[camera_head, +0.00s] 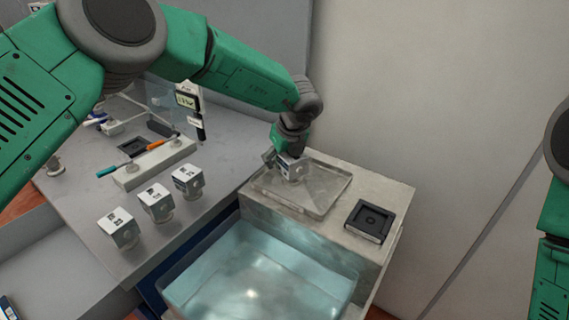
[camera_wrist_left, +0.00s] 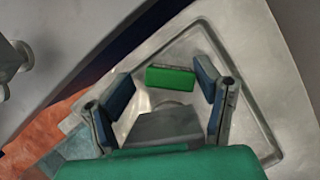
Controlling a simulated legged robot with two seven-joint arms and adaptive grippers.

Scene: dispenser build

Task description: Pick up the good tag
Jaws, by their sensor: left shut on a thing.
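My left gripper (camera_head: 284,157) is low over the shallow metal tray (camera_head: 325,202), shut on a pale labelled block (camera_head: 293,168). In the left wrist view, a grey block (camera_wrist_left: 166,125) shows between the two fingers of my left gripper (camera_wrist_left: 165,98). A green rectangular piece (camera_wrist_left: 170,78) shows just beyond the block; I cannot tell whether it is the good tag. The fingers and arm partly hide the block, and I cannot tell whether it touches the tray. My right gripper is out of view.
Three white labelled cubes (camera_head: 157,201) stand on the grey table (camera_head: 85,186). A clear water-filled basin (camera_head: 255,275) lies in front of the tray. A black square device (camera_head: 369,220) sits to its right. A rack (camera_head: 154,163) with coloured tools stands behind the cubes.

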